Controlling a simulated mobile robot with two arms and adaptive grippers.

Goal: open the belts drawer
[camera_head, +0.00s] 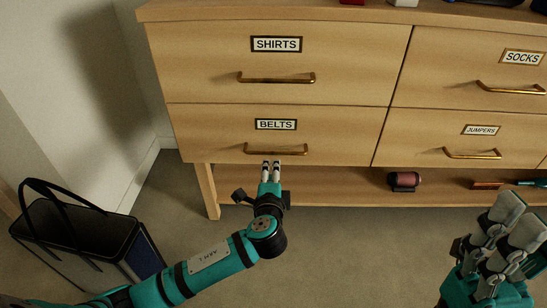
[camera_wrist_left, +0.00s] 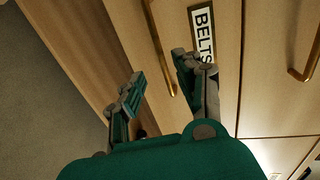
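The belts drawer (camera_head: 215,140) is the lower left drawer of a wooden chest, and it is closed. Its label "BELTS" (camera_head: 276,124) sits above a brass bar handle (camera_head: 276,150). My left gripper (camera_head: 271,165) is just in front of and below that handle. In the left wrist view my left gripper (camera_wrist_left: 158,70) is open and empty, with the belts handle (camera_wrist_left: 158,45) lined up between and beyond its fingertips. Contact with the handle does not show. My right gripper (camera_head: 517,218) is at the lower right, away from the chest's handles, empty, its fingers apart.
The shirts drawer (camera_head: 200,60), socks drawer (camera_head: 450,65) and jumpers drawer (camera_head: 420,135) are closed. An open shelf below holds a dark reddish roll (camera_head: 404,181) and other items. A dark bag (camera_head: 85,240) stands on the floor at left. Floor before the chest is clear.

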